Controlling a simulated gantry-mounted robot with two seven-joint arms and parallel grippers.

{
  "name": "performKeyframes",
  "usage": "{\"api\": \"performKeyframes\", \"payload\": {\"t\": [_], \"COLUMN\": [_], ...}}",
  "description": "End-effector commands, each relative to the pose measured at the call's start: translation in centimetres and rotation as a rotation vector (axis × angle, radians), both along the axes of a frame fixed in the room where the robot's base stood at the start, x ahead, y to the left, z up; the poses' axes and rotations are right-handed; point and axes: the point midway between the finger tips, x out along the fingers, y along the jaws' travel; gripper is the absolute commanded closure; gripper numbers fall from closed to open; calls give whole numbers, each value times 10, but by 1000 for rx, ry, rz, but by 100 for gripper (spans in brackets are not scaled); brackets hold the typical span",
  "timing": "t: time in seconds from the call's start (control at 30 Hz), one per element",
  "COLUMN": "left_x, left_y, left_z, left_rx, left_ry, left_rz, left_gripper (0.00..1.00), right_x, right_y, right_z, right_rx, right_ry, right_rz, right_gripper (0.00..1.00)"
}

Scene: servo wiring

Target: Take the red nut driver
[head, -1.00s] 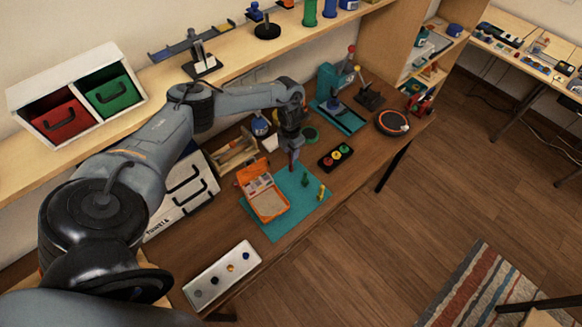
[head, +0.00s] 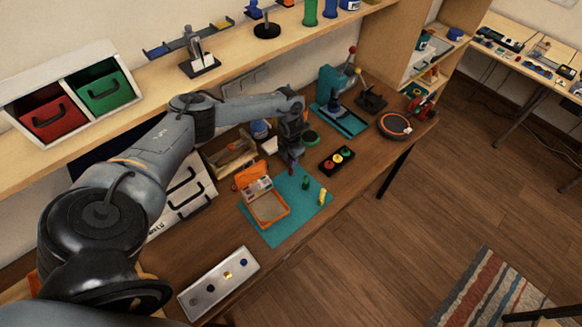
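An orange open case (head: 268,208) lies on a teal mat (head: 283,232) on the brown workbench. A green upright piece (head: 306,183) and a yellow one (head: 322,197) stand on the mat to the right of the case. My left gripper (head: 291,166) points down over the mat's far edge, behind the case and left of the green piece. No red nut driver shows clearly; the spot under my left fingertips is dark and small. I cannot tell whether the fingers are open or shut. My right gripper is not in view.
A black box with red, yellow and green buttons (head: 337,160) lies right of the mat. A teal press (head: 335,100) and a round black-orange disc (head: 394,125) stand further right. A wooden tool caddy (head: 232,158) is left of my gripper. A silver knob panel (head: 219,284) lies in front.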

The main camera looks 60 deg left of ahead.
Motion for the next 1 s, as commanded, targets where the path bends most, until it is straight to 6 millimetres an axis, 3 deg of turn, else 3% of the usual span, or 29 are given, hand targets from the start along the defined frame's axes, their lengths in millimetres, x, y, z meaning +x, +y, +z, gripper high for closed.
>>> {"api": "performKeyframes", "payload": {"t": [0.57,1.0], "left_x": [0,0], "left_y": [0,0], "left_z": [2,25], "left_rx": [0,0], "left_ry": [0,0], "left_rz": [0,-1], "left_gripper": [100,100], "right_x": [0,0], "right_y": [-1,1], "right_z": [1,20], "right_rx": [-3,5], "right_ry": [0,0], "right_rz": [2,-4], "right_gripper": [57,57]}}
